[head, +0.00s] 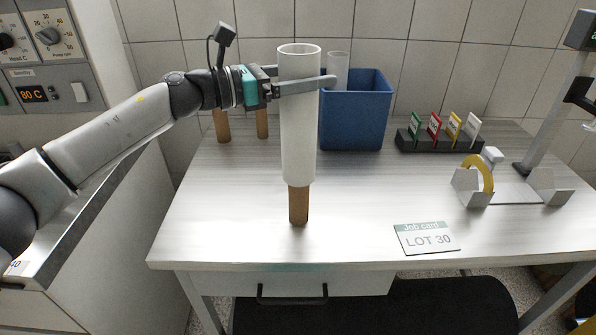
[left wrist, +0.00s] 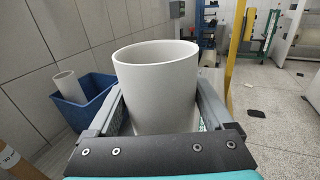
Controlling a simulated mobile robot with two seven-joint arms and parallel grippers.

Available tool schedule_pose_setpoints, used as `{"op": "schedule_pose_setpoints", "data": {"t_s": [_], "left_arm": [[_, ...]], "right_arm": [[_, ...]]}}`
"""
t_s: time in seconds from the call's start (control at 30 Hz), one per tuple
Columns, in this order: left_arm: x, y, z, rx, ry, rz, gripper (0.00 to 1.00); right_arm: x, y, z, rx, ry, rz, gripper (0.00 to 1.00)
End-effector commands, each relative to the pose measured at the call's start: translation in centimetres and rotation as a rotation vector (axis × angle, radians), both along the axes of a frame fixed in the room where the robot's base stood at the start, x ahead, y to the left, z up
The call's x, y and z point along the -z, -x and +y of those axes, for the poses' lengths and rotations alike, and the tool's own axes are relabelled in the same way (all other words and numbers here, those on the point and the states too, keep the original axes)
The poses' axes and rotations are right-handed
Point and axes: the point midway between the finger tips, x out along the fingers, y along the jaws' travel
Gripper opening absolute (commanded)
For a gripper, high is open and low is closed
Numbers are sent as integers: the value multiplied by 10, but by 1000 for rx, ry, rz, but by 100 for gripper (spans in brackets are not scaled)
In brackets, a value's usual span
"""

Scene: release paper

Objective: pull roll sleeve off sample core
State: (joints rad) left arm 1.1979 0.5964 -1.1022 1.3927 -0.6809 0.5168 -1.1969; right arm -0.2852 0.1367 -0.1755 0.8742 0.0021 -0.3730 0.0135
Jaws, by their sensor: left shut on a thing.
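A tall white roll sleeve (head: 299,130) stands upright around a brown sample core (head: 299,205), whose lower part shows below the sleeve near the front of the table. The sleeve's upper part hides the rest of the core. My left gripper (head: 305,86) is shut on the sleeve near its top, with one finger on each side. In the left wrist view the sleeve (left wrist: 158,85) sits between both fingers with its open top rim showing. My right gripper is not in view.
A blue bin (head: 355,115) holding a white tube (head: 338,70) stands behind the sleeve. Two brown cores (head: 262,122) stand at the back left. A rack of coloured tags (head: 440,140), a metal stand with a yellow ring (head: 478,175) and a job card (head: 426,239) lie to the right.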

Motion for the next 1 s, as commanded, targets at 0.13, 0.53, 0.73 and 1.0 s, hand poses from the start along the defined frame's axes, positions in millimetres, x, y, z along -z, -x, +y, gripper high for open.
{"op": "schedule_pose_setpoints", "data": {"t_s": [0.13,0.53,0.73,1.0], "left_arm": [[-10,0,0,1,1,-1,24],[-11,0,0,0,1,0,24],[-19,0,0,0,1,0,24],[-33,0,0,1,1,0,24]], "right_arm": [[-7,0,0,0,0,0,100],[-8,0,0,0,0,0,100],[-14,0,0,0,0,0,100],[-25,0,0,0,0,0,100]]}}
